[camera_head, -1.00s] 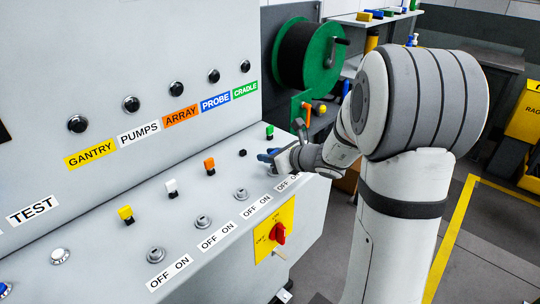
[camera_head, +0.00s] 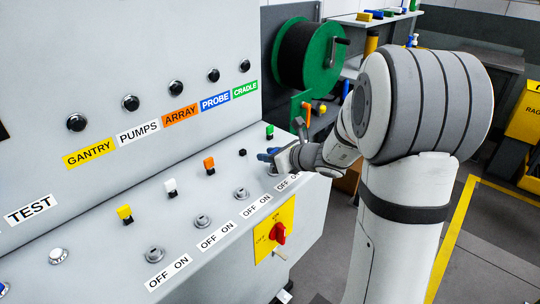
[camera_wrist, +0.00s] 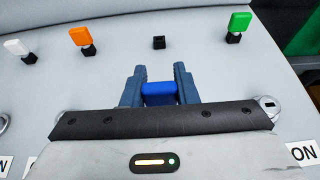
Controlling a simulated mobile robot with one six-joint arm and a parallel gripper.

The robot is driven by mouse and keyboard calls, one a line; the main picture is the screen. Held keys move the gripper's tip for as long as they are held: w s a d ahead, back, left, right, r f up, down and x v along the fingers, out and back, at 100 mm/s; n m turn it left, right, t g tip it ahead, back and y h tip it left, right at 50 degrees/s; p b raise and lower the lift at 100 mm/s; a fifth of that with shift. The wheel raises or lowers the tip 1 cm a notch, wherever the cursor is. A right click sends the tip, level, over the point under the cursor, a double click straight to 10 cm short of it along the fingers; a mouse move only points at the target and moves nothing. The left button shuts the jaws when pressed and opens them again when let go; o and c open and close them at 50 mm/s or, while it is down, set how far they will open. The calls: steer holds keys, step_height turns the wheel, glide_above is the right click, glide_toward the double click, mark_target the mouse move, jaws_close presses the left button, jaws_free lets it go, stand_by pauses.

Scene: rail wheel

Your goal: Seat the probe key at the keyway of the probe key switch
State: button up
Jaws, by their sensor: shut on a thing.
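My gripper (camera_wrist: 159,80) is shut on the blue probe key (camera_wrist: 158,93), which sits between the two dark blue fingers in the wrist view. In the head view my gripper (camera_head: 267,156) is low over the right part of the sloping panel. The probe key switch (camera_head: 272,173) shows only in part below the gripper, by the fourth OFF/ON label. In the wrist view this switch is hidden behind my gripper. The key's lower end is hidden too, so I cannot tell whether it touches the keyway.
An empty black key holder (camera_wrist: 158,42) lies beyond the fingers, between the orange key (camera_wrist: 80,38) and green key (camera_wrist: 238,25). Another key switch (camera_wrist: 268,104) is close right of my gripper. A red rotary switch (camera_head: 279,233) sits on the panel's front face.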

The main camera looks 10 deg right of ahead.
steer(key=shift+f, duration=0.2)
steer(key=shift+f+b, duration=0.35)
steer(key=shift+b, duration=0.2)
steer(key=shift+f+b, duration=0.6)
steer(key=shift+b, duration=0.05)
steer(key=o, duration=1)
